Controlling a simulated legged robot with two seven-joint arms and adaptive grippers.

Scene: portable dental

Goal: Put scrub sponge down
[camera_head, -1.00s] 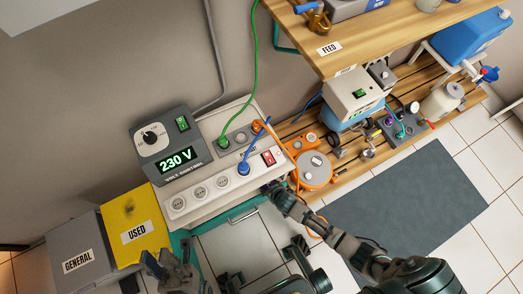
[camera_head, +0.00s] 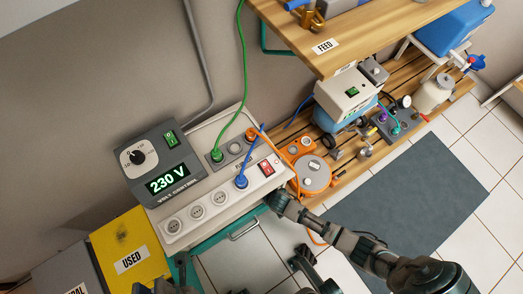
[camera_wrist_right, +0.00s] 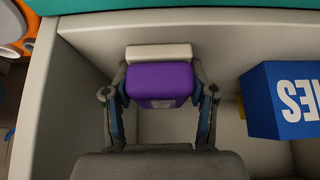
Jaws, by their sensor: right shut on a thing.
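In the right wrist view, my right gripper (camera_wrist_right: 160,95) is shut on the scrub sponge (camera_wrist_right: 160,80), a purple block with a whitish layer (camera_wrist_right: 159,51) behind it. The sponge is inside a light-walled compartment, near its back wall (camera_wrist_right: 220,30). I cannot tell whether it touches the floor of the compartment. In the head view, my right arm reaches to the front of the bench with the sockets, and the sponge is hidden there. My left gripper (camera_head: 172,280) is at the bottom edge, partly cut off; its opening is unclear.
A blue box (camera_wrist_right: 280,100) with white letters is right of the sponge in the compartment. In the head view, a power strip (camera_head: 215,205) and a voltage unit (camera_head: 158,160) sit above. A yellow USED bin (camera_head: 130,248) is at left. A grey mat (camera_head: 420,190) lies on open floor.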

